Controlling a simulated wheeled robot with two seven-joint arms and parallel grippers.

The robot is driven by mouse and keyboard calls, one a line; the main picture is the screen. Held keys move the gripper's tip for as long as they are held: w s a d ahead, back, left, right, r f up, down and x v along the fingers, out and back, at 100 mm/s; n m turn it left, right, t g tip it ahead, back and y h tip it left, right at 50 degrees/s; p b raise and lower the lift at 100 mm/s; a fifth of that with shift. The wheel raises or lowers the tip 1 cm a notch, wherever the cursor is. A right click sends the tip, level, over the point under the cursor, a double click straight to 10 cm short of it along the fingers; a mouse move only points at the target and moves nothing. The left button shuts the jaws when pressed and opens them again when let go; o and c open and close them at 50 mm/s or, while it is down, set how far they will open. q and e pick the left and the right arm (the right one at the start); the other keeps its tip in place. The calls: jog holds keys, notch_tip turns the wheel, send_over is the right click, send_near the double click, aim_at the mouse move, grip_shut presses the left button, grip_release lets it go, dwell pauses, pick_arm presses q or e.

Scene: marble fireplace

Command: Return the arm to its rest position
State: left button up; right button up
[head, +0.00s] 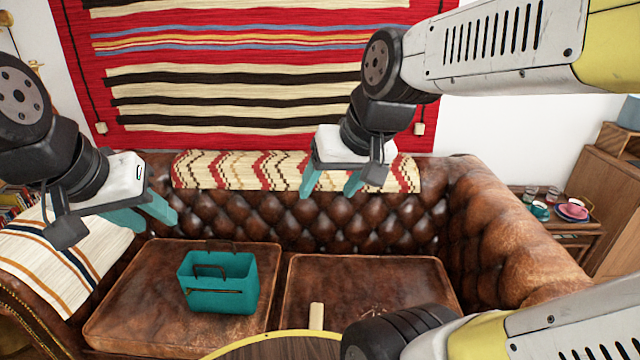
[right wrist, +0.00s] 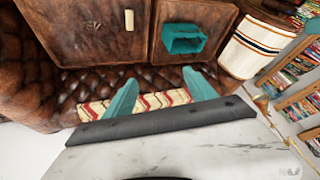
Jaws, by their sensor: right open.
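My right gripper (head: 331,188) is raised in front of the sofa's backrest in the head view. Its teal fingers are spread and empty, also in the right wrist view (right wrist: 160,84). Its arm comes in from the upper right. My left gripper (head: 158,226) hangs at the left, above the sofa's left side. Its teal fingers look apart with nothing between them. A teal caddy with a handle (head: 217,297) stands on the left seat cushion, below and apart from both grippers. It also shows in the right wrist view (right wrist: 183,44).
The brown leather sofa (head: 500,215) has a zigzag-patterned throw (head: 240,172) on its backrest and a striped blanket (head: 50,255) on its left arm. A small pale block (head: 316,316) is near the right seat cushion. A side table with cups (head: 550,222) stands at the right.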

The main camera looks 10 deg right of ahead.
jog(key=s, duration=0.2)
jog(key=shift+s+r, duration=0.2)
jog(key=shift+s, duration=0.2)
jog(key=shift+o, duration=0.4)
dwell(0.8)
